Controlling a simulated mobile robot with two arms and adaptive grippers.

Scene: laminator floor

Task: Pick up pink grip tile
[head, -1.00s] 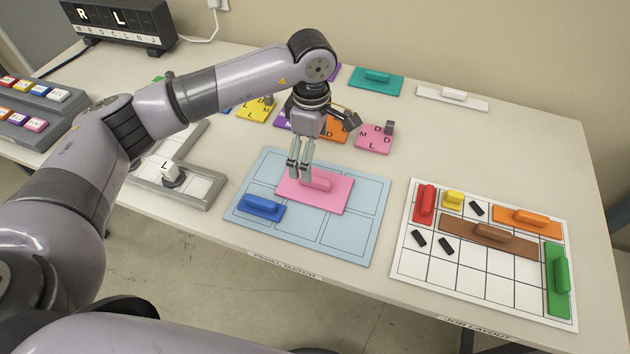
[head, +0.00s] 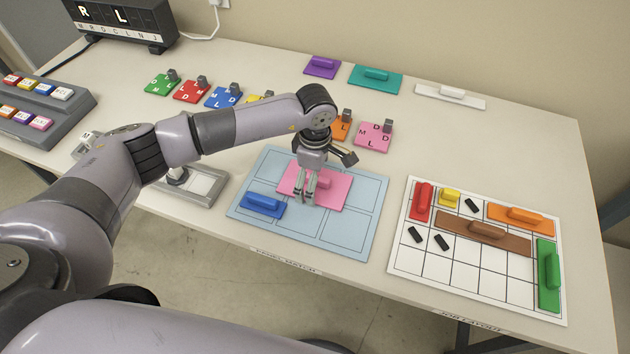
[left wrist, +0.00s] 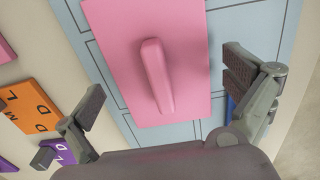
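The pink grip tile (head: 333,192) is a flat pink plate with a raised pink bar handle. It lies on the light blue panel sheet (head: 345,235). My left gripper (head: 306,198) is over the tile, pointing down, and hides part of its plate and handle. In the left wrist view the tile (left wrist: 190,55) and its handle (left wrist: 157,75) show ahead of my left gripper (left wrist: 163,112). The fingers are spread wide, with the handle in line with the gap and nothing between the pads. My right gripper is not in view.
A blue grip tile (head: 262,205) lies on the same sheet, left of the pink one. A pink letter tile (head: 372,136) and an orange one (head: 342,127) stand behind the sheet. A white grid board (head: 460,275) with coloured pieces lies to the right.

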